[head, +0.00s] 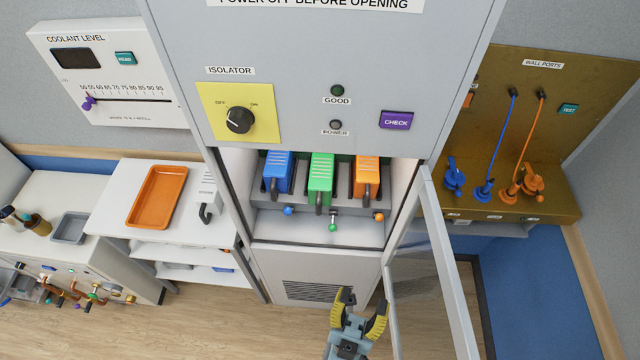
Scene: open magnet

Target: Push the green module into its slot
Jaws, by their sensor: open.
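The green module (320,174) stands in the middle of the open cabinet bay, between the blue module (278,173) and the orange module (367,177). It has a dark handle at its front. A small green knob (333,227) on a stem shows below it. I cannot tell how deep the green module sits in its slot. My gripper (360,297) is open and empty, with yellow-and-black fingers. In the picture it is below and in front of the bay, apart from all the modules.
The cabinet's glass door (432,262) is swung open on the right, close to my gripper. The isolator dial (239,120) is on the panel above the bay. A white shelf with an orange tray (157,197) stands left. Wall ports (515,185) are on the right.

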